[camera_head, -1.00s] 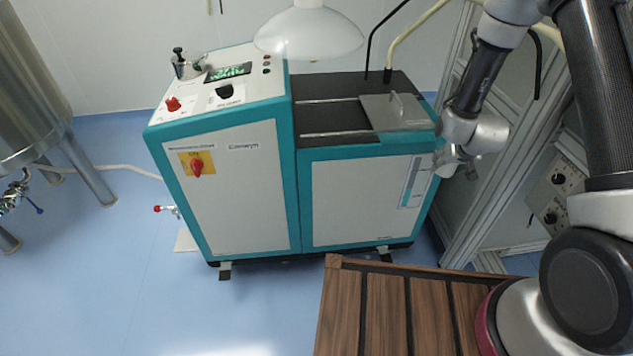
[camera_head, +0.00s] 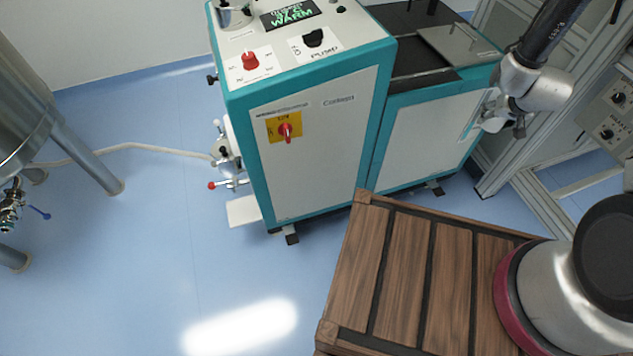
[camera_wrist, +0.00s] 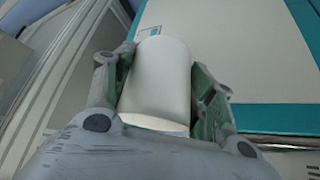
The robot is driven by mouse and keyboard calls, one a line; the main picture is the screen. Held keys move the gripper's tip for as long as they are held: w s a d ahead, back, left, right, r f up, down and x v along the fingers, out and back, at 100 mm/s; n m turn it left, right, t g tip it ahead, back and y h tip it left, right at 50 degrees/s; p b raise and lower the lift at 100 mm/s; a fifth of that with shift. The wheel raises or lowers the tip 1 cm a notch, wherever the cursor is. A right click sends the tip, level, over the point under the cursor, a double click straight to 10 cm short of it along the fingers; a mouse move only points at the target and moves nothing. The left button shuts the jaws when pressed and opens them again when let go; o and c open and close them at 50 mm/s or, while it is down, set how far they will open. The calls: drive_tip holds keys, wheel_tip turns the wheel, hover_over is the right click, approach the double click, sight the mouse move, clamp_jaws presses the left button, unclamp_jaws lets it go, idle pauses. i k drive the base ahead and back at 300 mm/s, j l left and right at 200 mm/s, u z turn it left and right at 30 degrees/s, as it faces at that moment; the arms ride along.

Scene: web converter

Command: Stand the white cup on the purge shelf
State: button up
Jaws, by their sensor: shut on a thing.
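The white cup (camera_wrist: 160,82) is held between the two fingers of my gripper (camera_wrist: 162,75) in the wrist view. My gripper is shut on it, with a finger on each side. In the head view my gripper (camera_head: 492,118) is at the right, in front of the machine's lower right part; the cup is hard to tell from the pale wrist there. A small white plate (camera_head: 243,210), which looks like the purge shelf, sticks out low on the machine's left side, below a red-tipped valve (camera_head: 228,184). The plate is bare and far left of my gripper.
The teal and white machine (camera_head: 310,150) stands between my gripper and the plate. A steel tank (camera_head: 25,100) is at the left, with a pale hose (camera_head: 140,148) running to the machine. A frame (camera_head: 535,190) stands at the right. Blue floor before the plate is clear.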

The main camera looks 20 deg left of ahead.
sight(243, 210)
drive_tip(key=k+j+z, duration=0.25)
drive_tip(key=j, duration=0.45)
drive_tip(key=k+j+z, duration=0.3)
drive_tip(key=k+j, duration=0.15)
drive_tip(key=j, duration=0.2)
drive_tip(key=k+j+z, duration=0.25)
drive_tip(key=k+j, duration=0.2)
drive_tip(key=k+j+z, duration=0.15)
drive_tip(key=j, duration=0.3)
drive_tip(key=j+z, duration=0.15)
drive_tip(key=j, duration=0.25)
drive_tip(key=k+j+z, duration=0.15)
drive_tip(key=j, duration=0.3)
drive_tip(key=k+j+z, duration=0.15)
drive_tip(key=j, duration=0.25)
